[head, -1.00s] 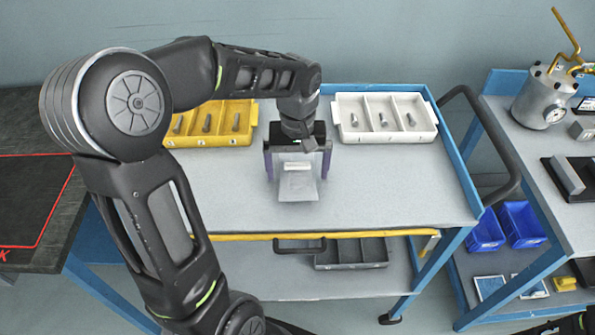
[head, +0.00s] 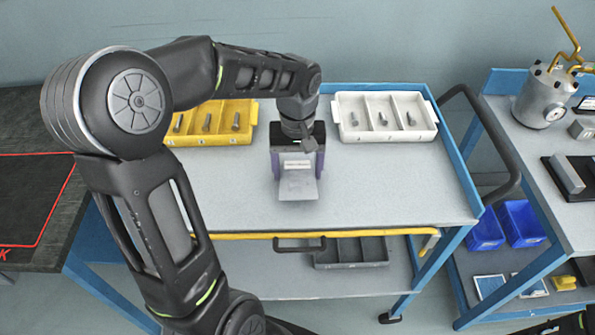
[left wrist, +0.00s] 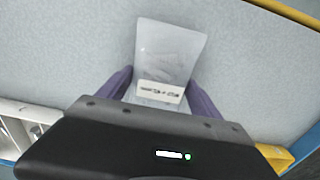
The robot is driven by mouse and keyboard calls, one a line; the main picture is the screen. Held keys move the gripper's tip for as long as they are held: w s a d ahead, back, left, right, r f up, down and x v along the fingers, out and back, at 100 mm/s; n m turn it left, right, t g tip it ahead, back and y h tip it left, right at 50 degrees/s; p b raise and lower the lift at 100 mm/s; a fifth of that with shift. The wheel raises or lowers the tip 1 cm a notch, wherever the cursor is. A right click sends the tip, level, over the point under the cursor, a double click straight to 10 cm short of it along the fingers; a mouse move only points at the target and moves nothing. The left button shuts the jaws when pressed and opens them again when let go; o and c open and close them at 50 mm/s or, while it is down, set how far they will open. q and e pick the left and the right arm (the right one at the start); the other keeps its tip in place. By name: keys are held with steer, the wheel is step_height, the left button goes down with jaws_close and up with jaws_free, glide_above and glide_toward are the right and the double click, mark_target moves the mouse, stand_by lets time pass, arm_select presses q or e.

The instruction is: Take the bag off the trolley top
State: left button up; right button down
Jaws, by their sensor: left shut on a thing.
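The bag (head: 298,188) is a small, pale, see-through bag with a white label strip near its far end. It is at the middle of the trolley top (head: 390,190). My left gripper (head: 298,172) points down over it, its purple fingers shut on the bag's sides. In the left wrist view the bag (left wrist: 168,55) sits between the two fingers (left wrist: 160,92), with its far part sticking out past them. I cannot tell whether the bag still touches the trolley top. My right gripper is not in view.
A yellow bin (head: 212,140) and a white bin (head: 385,132), each with bolts in compartments, stand at the trolley's back. A blue-edged bench with a metal canister (head: 543,98) is at the right. A dark bench (head: 35,150) is at the left. The trolley top's front right is clear.

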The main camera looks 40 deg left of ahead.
mark_target(298, 165)
arm_select(q)
steer(key=c, duration=1.3)
steer(key=shift+r, duration=0.1)
step_height(298, 165, up, 10)
steer(key=shift+f, duration=0.1)
stand_by(0.4)
